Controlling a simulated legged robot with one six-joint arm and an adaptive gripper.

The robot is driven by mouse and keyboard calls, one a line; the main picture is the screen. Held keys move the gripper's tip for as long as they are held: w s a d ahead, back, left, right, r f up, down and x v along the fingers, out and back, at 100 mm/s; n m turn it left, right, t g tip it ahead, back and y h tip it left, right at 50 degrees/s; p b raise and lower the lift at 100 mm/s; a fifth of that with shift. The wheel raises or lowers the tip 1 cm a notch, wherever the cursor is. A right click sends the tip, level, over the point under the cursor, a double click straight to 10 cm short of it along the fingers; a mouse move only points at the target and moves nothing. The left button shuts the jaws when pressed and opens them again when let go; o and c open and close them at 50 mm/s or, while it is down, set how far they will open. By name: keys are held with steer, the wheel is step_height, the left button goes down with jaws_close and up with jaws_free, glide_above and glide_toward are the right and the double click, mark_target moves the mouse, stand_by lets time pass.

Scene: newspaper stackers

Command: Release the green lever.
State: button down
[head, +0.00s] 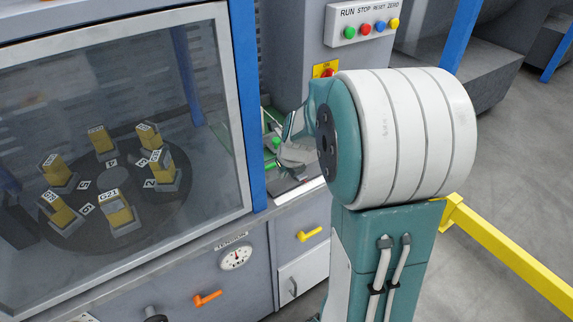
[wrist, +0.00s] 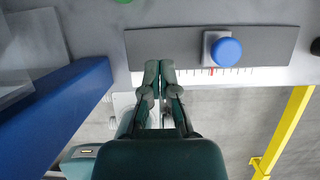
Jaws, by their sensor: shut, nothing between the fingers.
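A small green knob (head: 276,141), which looks like the green lever's end, stands over the work ledge beside the blue post in the head view. In the wrist view, a green round part (wrist: 123,1) shows only at the top edge, left of my gripper; I cannot tell if it is the same knob. My gripper (wrist: 158,66) is shut and empty, its fingertips together at the lower edge of a grey slotted plate (wrist: 170,45). It is apart from the green part. In the head view my own arm hides much of this area.
A blue knob (wrist: 226,51) sits on the slotted plate, above a scale with a red mark. A blue post (head: 247,95) and glazed cabinet (head: 228,190) stand left. A button panel (head: 365,25) is behind my arm. A yellow rail (head: 510,262) runs right.

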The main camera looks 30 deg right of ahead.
mark_target(279, 183)
steer(key=x, duration=0.3)
steer(key=shift+d+f, duration=0.1)
steer(key=shift+f, duration=0.1)
steer(key=w, duration=0.3)
steer(key=shift+w+d+f, duration=0.1)
steer(key=shift+w+d, duration=0.15)
steer(key=shift+w+a, duration=0.1)
steer(key=shift+w, duration=0.3)
steer(key=shift+a, duration=0.1)
